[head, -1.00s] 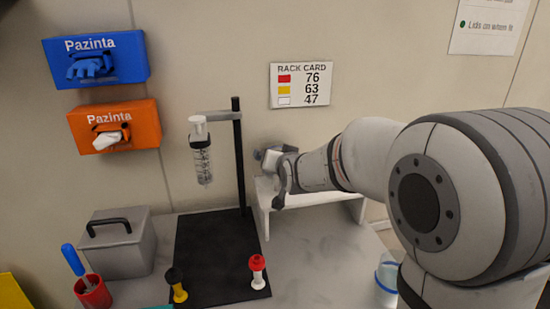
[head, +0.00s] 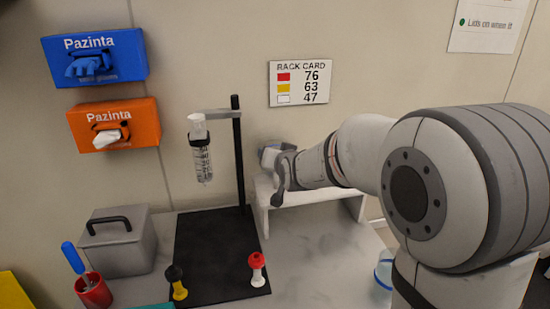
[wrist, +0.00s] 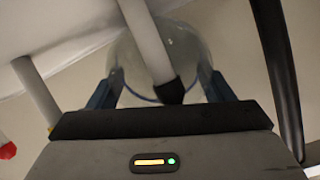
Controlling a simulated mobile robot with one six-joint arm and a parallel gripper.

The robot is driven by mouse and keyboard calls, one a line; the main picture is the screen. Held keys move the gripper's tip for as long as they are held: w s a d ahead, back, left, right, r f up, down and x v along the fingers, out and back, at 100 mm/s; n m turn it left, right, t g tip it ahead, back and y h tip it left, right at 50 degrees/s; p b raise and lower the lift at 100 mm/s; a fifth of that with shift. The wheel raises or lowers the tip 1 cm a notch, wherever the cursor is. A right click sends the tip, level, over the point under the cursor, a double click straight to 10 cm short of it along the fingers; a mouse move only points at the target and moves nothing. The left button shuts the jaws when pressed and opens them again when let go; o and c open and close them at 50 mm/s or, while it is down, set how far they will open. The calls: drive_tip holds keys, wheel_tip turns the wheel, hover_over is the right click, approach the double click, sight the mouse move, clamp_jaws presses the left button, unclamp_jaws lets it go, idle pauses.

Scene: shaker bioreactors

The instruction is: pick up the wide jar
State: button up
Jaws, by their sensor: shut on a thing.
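A clear, round, wide jar (wrist: 192,48) sits between the two bluish fingers of my gripper (wrist: 160,90) in the wrist view. The fingers press on its sides, so my gripper is shut on it. A pale rod with a dark end crosses in front of the jar there and hides part of it. In the head view my gripper (head: 274,168) is small, above the left end of a white shelf (head: 318,196). A pale bluish-grey shape shows at its tip, too small to make out clearly.
A black stand (head: 239,155) holding a clear tube (head: 202,160) is close left of my gripper. Red-topped (head: 257,270) and black-topped (head: 177,283) pieces stand on its base. A grey lidded box (head: 120,245) is at left. A clear blue-rimmed container (head: 383,272) is partly behind my arm.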

drive_tip(key=shift+s+r, duration=0.1)
drive_tip(key=shift+r, duration=0.05)
drive_tip(key=shift+s+r, duration=0.15)
drive_tip(key=shift+s, duration=0.05)
wheel_tip(320, 180, up, 12)
drive_tip(key=p, duration=0.3)
drive_tip(key=shift+s+d+f, duration=0.1)
drive_tip(key=shift+f, duration=0.15)
drive_tip(key=shift+s+d+f+p, duration=0.1)
drive_tip(key=shift+s+d+p, duration=0.45)
drive_tip(key=shift+s, duration=2.6)
drive_tip(key=shift+s+d+f+p, duration=0.1)
drive_tip(key=shift+s+d+p, duration=0.4)
drive_tip(key=shift+s, duration=2.6)
drive_tip(key=shift+s+d+f+p, duration=0.2)
drive_tip(key=shift+s+d, duration=0.65)
drive_tip(key=shift+s, duration=2.3)
drive_tip(key=shift+r, duration=0.1)
